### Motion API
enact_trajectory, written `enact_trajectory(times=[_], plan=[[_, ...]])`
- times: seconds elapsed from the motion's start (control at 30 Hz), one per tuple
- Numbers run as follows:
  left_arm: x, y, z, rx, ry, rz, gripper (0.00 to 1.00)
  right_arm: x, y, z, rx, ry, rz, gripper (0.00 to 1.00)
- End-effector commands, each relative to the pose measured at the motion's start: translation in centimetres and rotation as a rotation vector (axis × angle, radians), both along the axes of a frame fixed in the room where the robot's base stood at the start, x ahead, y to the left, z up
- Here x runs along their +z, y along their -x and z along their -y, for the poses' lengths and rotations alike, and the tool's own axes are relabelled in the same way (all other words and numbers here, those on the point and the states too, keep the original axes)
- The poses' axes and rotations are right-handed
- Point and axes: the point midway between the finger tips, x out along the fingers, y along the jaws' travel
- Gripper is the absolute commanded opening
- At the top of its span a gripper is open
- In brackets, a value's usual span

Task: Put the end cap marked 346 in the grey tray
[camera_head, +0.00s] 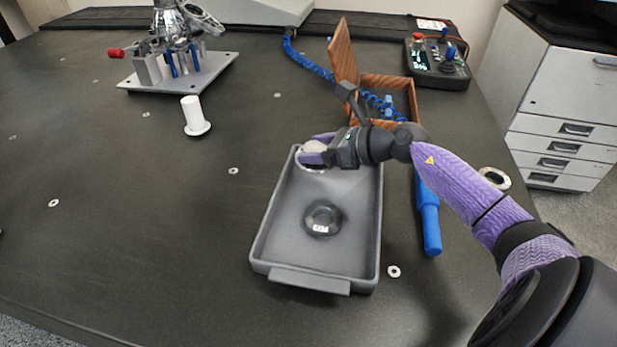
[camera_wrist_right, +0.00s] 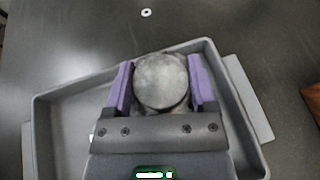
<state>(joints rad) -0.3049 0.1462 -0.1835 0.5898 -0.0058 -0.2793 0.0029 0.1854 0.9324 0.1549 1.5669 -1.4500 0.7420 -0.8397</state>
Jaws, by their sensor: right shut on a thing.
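The grey tray (camera_head: 263,238) lies on the dark table in the head view, and its rim also shows in the wrist view (camera_wrist_right: 245,118). A dark round cap (camera_head: 322,218) with a white label rests on the tray floor; the label is too small to read surely. My right gripper (camera_head: 317,153) is over the far left part of the tray. It is shut on a pale grey round cap (camera_wrist_right: 160,80), held between the purple fingers in the wrist view. No mark can be read on the held cap. My left gripper is not in view.
A white post on a round base (camera_head: 194,116) stands left of the tray. A wooden box (camera_head: 372,82) with an open lid stands behind it. A blue-handled tool (camera_head: 429,215) lies at the right. A metal fixture (camera_head: 178,68) stands at the back left. The table's left front is mostly clear.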

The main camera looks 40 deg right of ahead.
Motion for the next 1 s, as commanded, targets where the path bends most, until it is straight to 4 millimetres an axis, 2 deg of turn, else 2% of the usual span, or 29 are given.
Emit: enact_trajectory(times=[0.03,0.3,0.5,0.67,0.7,0.8,1.0], plan=[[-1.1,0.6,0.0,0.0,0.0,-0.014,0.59,-2.0,0.0,-0.1,0.0,-0.004,-0.005,0.0],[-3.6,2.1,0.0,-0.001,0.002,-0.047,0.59,-7.3,0.0,-0.1,0.001,-0.003,-0.006,0.0],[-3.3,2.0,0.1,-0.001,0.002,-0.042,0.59,-6.9,0.0,-0.1,0.003,-0.001,0.0,0.0],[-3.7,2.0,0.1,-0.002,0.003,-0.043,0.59,-7.4,0.0,-0.1,0.003,-0.001,-0.001,0.0],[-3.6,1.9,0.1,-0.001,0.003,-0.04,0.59,-7.3,0.0,-0.1,0.003,-0.001,-0.001,0.79],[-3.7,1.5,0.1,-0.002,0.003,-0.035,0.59,-7.3,0.0,-0.1,0.003,-0.001,-0.001,1.0],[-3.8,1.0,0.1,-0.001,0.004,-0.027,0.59,-7.2,0.0,-0.1,0.003,-0.001,-0.001,1.0]])
